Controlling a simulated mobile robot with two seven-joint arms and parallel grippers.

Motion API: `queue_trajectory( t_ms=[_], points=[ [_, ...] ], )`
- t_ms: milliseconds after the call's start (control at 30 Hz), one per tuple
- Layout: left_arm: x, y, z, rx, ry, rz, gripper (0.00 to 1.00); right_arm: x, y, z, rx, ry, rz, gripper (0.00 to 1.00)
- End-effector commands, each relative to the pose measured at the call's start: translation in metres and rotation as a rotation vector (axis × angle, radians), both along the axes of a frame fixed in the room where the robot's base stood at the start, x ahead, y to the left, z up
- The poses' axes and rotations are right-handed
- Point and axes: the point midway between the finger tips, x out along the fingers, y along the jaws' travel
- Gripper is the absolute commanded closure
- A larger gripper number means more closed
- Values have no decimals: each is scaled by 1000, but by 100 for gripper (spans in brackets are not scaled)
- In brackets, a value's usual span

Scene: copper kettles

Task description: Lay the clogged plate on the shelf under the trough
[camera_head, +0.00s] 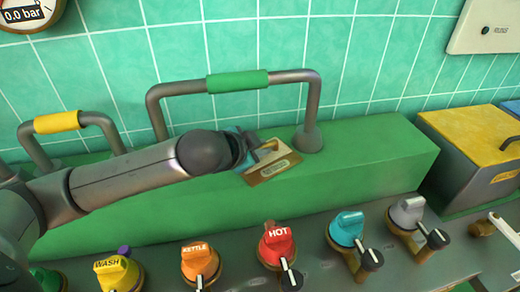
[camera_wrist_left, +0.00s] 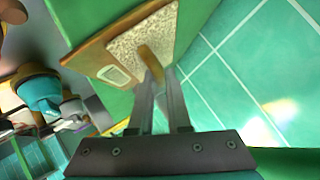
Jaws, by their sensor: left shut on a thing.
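The clogged plate (camera_head: 284,168) is a small tan plate with a label on its front edge, above the green ledge at mid picture. In the left wrist view the plate (camera_wrist_left: 145,38) shows a speckled grey panel and a brass grip. My left gripper (camera_head: 259,153) is shut on this plate; its fingers (camera_wrist_left: 158,84) close on the brass grip. The plate is tilted in the wrist view. I cannot tell whether it touches the ledge. I cannot make out a trough or a shelf under one. My right gripper is not in view.
The green ledge (camera_head: 380,165) is clear to the right of the plate. A pipe with a green sleeve (camera_head: 238,82) arches behind my gripper. Several coloured knobs, including a red HOT knob (camera_head: 277,245), line the front. A yellow-lidded box (camera_head: 475,135) stands right.

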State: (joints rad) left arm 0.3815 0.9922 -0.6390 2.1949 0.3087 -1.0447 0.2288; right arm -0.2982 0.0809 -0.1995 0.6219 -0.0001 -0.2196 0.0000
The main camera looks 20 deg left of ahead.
Motion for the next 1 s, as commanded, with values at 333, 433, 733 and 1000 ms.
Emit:
queue_trajectory(
  t_ms=[333, 433, 733, 1000],
  points=[
    [0, 0, -1, 0, -1, 1, 82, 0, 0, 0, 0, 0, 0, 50],
    [0, 0, -1, 1, -1, 0, 71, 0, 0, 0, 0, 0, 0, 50],
    [0, 0, -1, 1, -1, 0, 54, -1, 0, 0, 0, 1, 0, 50],
    [-8, 2, 7, 3, -2, 0, 54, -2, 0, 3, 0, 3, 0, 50]
  ],
)
